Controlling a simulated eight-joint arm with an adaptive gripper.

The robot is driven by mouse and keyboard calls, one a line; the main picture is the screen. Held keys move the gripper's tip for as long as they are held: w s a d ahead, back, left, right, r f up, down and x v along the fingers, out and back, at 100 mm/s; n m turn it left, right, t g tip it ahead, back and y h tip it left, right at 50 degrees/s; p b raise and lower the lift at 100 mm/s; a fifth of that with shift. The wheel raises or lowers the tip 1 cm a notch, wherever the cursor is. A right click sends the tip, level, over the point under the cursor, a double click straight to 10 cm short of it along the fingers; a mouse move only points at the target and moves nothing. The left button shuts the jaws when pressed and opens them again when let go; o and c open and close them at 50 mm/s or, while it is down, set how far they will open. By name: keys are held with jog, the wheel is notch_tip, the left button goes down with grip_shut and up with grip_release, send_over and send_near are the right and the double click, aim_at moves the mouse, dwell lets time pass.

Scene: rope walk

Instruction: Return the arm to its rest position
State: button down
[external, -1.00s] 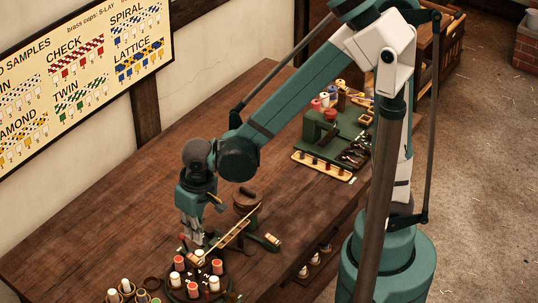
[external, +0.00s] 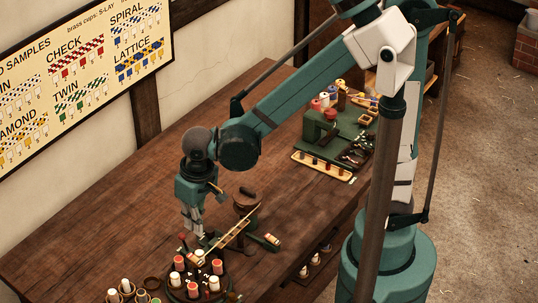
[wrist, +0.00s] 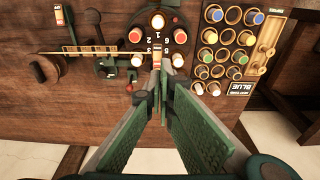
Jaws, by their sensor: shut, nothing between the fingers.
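My gripper (external: 193,228) hangs from my arm, pointing down above the near-left part of the wooden table. It holds nothing. In the wrist view my gripper's fingers (wrist: 160,88) meet close together near the picture's middle. In the external view it is just behind a round dark stand (external: 184,293) with several red and white bobbins. The bobbin stand (wrist: 157,48) also shows just ahead of the fingertips in the wrist view. I cannot tell the exact gap between my fingertips and the stand.
A wooden bar with a thin rod (external: 232,234) lies right of my gripper, near a round brown-topped post (external: 247,197). Cups of coloured bobbins (wrist: 231,46) stand beside the bobbin stand. A green block (external: 321,128) and spools stand farther back. The table's left middle (external: 110,210) is clear.

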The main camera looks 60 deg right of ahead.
jog(key=s+d+r+t+b, duration=0.2)
jog(key=d+t+b, duration=0.1)
jog(key=d, duration=1.1)
jog(key=s+d+r+t+b, duration=0.1)
jog(key=d+b, duration=0.4)
jog(key=d, duration=0.9)
notch_tip(320, 180, up, 3)
jog(key=shift+s+d+f+t+b, duration=0.2)
jog(key=shift+s+d+t+b, duration=0.15)
jog(key=shift+t, duration=0.55)
